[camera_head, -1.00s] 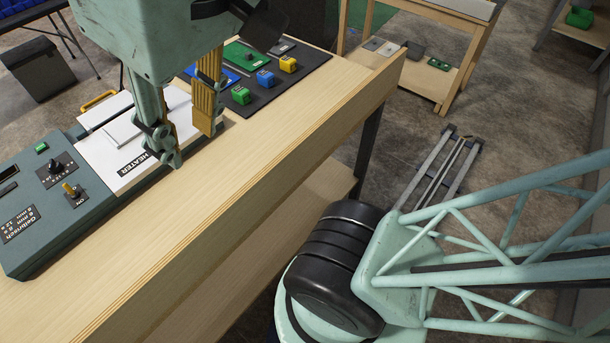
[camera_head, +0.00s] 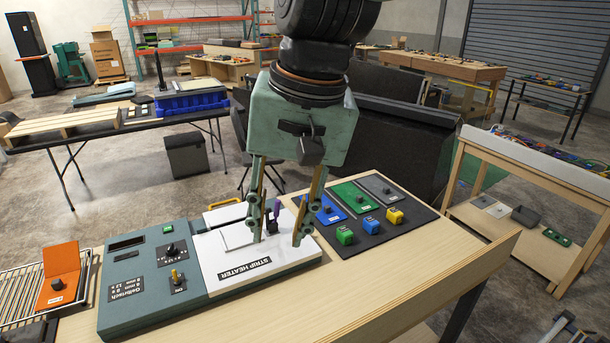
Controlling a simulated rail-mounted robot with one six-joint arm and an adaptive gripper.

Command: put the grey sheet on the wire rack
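The grey sheet (camera_head: 378,187) lies on the dark mat at the back right of the bench, beside a green sheet (camera_head: 350,197) and a blue sheet (camera_head: 327,211). It has a small dark knob on top. The wire rack (camera_head: 18,301) is at the far left and an orange sheet (camera_head: 61,273) rests on it. My gripper (camera_head: 277,238) points down over the right part of the strip heater (camera_head: 222,268), left of the sheets. Its fingers are apart. A small purple and dark piece shows between them; I cannot tell what it belongs to.
Blue, green and yellow blocks (camera_head: 395,215) stand on the dark mat (camera_head: 410,232) in front of the sheets. The heater's control box (camera_head: 140,290), with a knob and a switch, lies between the rack and the heater plate. The bench's front right is clear.

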